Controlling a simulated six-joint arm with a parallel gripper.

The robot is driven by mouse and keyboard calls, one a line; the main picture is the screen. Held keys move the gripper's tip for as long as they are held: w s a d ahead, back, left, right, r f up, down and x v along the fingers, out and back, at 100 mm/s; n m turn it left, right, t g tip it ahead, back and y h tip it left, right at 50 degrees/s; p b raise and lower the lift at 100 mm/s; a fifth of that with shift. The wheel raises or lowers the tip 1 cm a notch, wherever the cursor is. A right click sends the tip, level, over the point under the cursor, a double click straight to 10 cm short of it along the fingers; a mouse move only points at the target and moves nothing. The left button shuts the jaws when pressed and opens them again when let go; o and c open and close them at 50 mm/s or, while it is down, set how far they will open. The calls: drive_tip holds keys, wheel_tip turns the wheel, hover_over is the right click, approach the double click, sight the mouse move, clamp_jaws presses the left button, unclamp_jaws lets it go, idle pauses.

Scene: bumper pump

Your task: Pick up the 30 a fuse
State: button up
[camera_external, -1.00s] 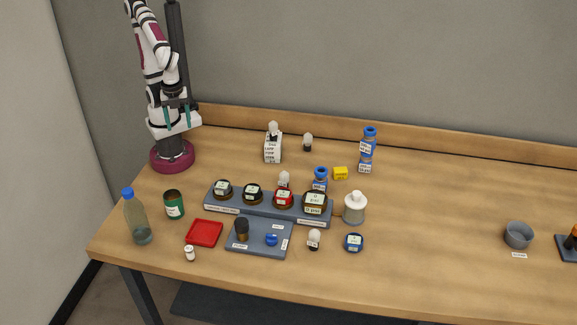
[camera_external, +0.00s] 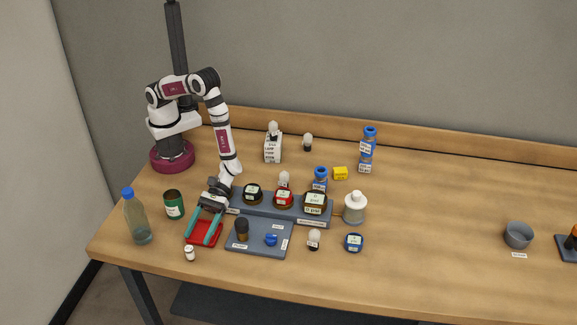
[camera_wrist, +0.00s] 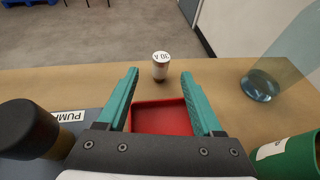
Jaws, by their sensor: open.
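In the wrist view my gripper (camera_wrist: 159,76) is open and empty, with the fuse seen between the fingertips but farther off. The fuse is not touched.
The red tray (camera_wrist: 165,118) lies under my fingers. A clear bottle (camera_external: 138,222) and a green can (camera_external: 174,204) stand to the left. The blue-grey pump tray (camera_external: 258,250) with a dark cap (camera_external: 242,228) is at the right. The front edge is close behind the fuse.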

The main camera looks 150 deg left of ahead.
sight(192, 247)
drive_tip(key=x, duration=0.6)
drive_tip(key=shift+w+d+f, duration=0.1)
drive_tip(key=shift+w+d, duration=0.05)
drive_tip(key=shift+d, duration=0.1)
clamp_jaws()
